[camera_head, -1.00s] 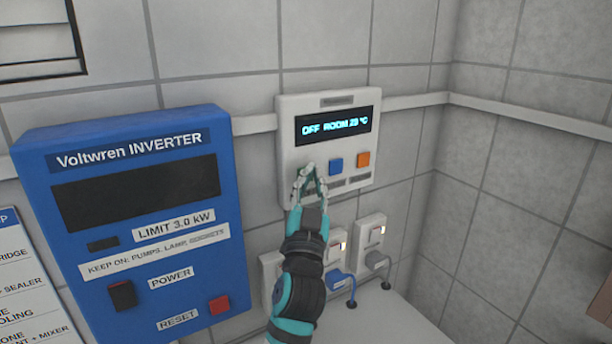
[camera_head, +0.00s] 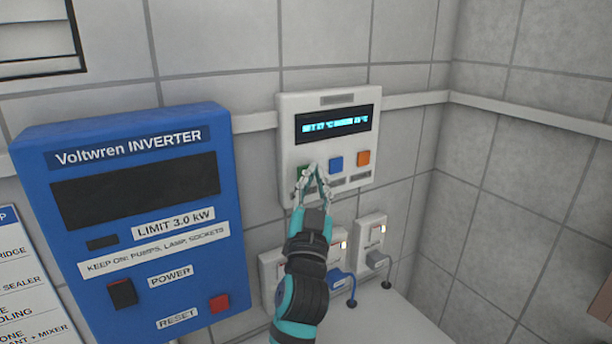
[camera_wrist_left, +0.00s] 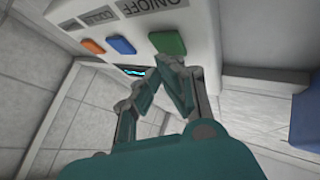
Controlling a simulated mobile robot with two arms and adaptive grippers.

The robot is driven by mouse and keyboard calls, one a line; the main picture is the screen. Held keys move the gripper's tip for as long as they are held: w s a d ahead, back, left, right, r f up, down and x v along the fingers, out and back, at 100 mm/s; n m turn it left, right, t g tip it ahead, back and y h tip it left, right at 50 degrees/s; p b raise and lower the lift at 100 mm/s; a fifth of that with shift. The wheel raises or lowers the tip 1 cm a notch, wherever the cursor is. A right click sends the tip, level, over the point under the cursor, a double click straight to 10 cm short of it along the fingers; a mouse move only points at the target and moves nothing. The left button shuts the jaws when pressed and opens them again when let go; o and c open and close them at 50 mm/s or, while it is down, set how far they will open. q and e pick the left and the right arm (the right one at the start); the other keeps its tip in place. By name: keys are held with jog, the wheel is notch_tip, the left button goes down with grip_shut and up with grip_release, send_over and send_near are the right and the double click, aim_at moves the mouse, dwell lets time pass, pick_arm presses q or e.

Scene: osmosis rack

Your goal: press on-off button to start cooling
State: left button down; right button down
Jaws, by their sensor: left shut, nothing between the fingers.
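The white cooling control panel (camera_head: 290,120) hangs on the tiled wall. Its dark display (camera_head: 338,124) shows lit cyan text that appears to read SET 17 °C and a ROOM value; the digits are blurred. The green button (camera_head: 302,172) is partly hidden behind my left gripper (camera_head: 313,172). In the left wrist view the green button (camera_wrist_left: 167,43) sits beside the ON/OFF label (camera_wrist_left: 152,5). My left gripper is shut and empty, its fingertips (camera_wrist_left: 165,66) close to that button; whether they touch it I cannot tell. My right gripper is not in view.
A blue button (camera_head: 336,164) and an orange button (camera_head: 363,158) sit right of the green one. The blue Voltwren inverter (camera_head: 100,212) stands at left with a red reset button (camera_head: 219,304). Sockets (camera_head: 371,230) with plugs are below the panel.

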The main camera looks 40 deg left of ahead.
pick_arm(q)
jog(key=shift+s+d, duration=0.1)
jog(key=shift+d, duration=0.1)
